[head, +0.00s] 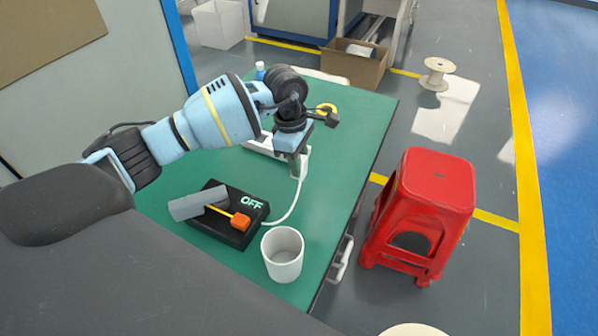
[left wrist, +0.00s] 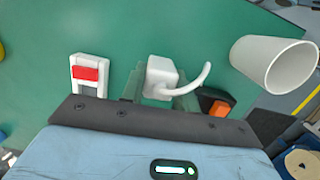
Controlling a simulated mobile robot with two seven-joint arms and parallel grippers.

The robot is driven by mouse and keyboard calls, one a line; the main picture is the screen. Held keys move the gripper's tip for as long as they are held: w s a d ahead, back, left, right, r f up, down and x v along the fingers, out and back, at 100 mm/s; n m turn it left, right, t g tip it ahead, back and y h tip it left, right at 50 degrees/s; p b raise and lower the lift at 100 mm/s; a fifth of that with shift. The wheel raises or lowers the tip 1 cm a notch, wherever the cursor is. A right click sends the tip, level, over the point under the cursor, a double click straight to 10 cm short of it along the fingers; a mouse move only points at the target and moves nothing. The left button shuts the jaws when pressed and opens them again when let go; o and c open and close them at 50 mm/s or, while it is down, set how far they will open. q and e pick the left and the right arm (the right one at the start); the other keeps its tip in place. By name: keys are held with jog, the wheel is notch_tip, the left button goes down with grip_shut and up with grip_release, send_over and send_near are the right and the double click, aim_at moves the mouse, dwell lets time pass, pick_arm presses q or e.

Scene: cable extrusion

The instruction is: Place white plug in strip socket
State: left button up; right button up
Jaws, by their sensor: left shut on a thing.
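My left gripper (head: 296,168) points down over the green table and is shut on the white plug (left wrist: 161,74). In the left wrist view the plug is between the two fingers, with its white cable curving out to the right. The white strip socket (head: 258,147) lies behind the gripper in the head view, partly hidden by the arm. In the left wrist view its end with a red switch (left wrist: 90,73) shows left of the plug, apart from it. The strip's holes cannot be made out. My right gripper is not in view.
A black switch box (head: 238,238) marked OFF, with an orange-tipped lever, sits at the table's near side. A white cup (head: 283,255) stands next to it. A red stool (head: 420,215) stands beyond the table's right edge.

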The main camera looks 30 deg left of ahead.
pick_arm(q)
jog(key=shift+r, duration=0.5)
